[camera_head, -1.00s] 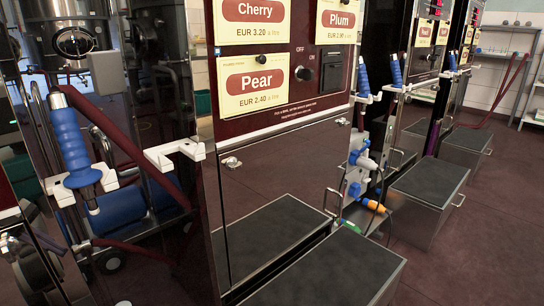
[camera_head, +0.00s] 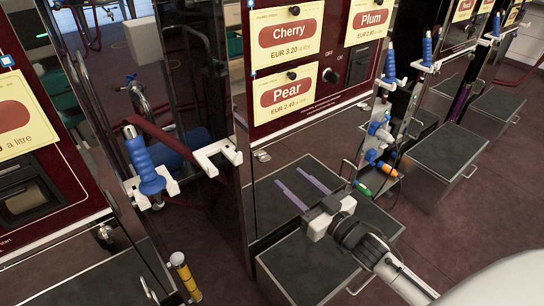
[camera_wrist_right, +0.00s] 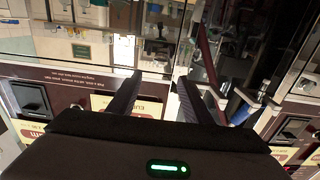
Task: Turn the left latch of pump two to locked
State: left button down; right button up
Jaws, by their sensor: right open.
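The pump with the Cherry, Plum and Pear cards (camera_head: 330,75) stands at the centre of the head view; no pump number can be read. A small metal latch (camera_head: 262,156) sits at the upper left of its lower door panel (camera_head: 290,150). Its exact turn angle is too small to tell. My right gripper (camera_head: 288,177) is open and empty, in front of this panel, below and right of the latch and apart from it. Its two fingers also show spread in the right wrist view (camera_wrist_right: 159,77). My left gripper is not in view.
A dark-topped step box (camera_head: 330,250) stands under the gripper. A blue nozzle (camera_head: 145,165) hangs in a white holder at left, with another white bracket (camera_head: 218,158) beside the pump. Another pump (camera_head: 40,170) stands at far left.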

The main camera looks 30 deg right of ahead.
aim_at(267, 161)
jog(key=w, duration=0.3)
jog(key=w+a, duration=0.1)
jog(key=w, duration=0.2)
jog(key=w+b, duration=0.1)
jog(key=w, duration=0.2)
jog(key=shift+a+f, duration=0.1)
jog(key=shift+a, duration=0.1)
jog(key=c, duration=1.1)
